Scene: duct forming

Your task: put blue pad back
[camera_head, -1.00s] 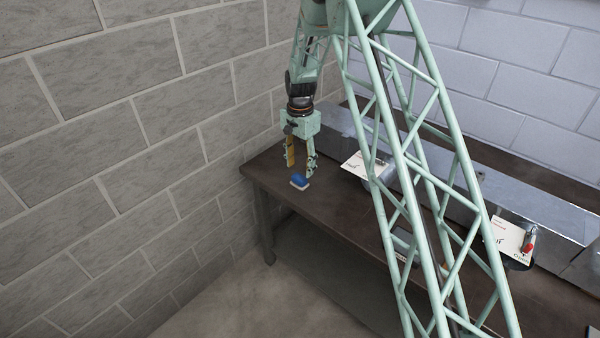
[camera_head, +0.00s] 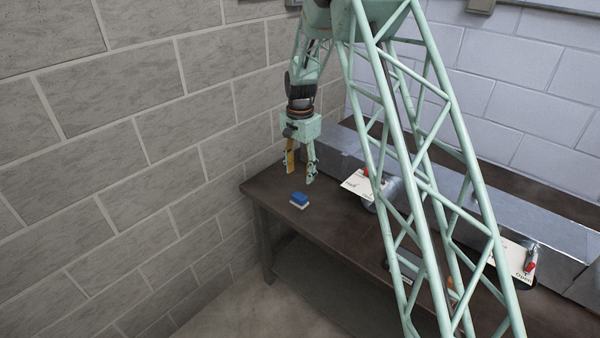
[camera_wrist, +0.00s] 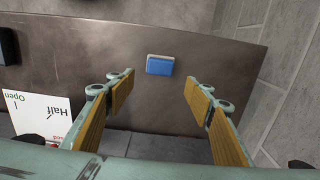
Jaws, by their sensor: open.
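The blue pad (camera_head: 299,199) has a blue top and a white lower layer. It lies flat on the dark table (camera_head: 272,184) near its left end. In the wrist view the blue pad (camera_wrist: 160,65) sits beyond the fingertips, between them from side to side. My gripper (camera_head: 301,178) is open and empty above the table, just behind and above the pad in the head view. In the wrist view my gripper (camera_wrist: 162,85) shows its two tan-padded fingers wide apart, touching nothing.
A metal duct (camera_head: 345,150) runs along the back of the table. A white card marked "Half" (camera_head: 357,187) is by the duct, and another card (camera_head: 515,256) with a red handle (camera_head: 531,260) is at the right. A block wall (camera_head: 130,150) stands close at left.

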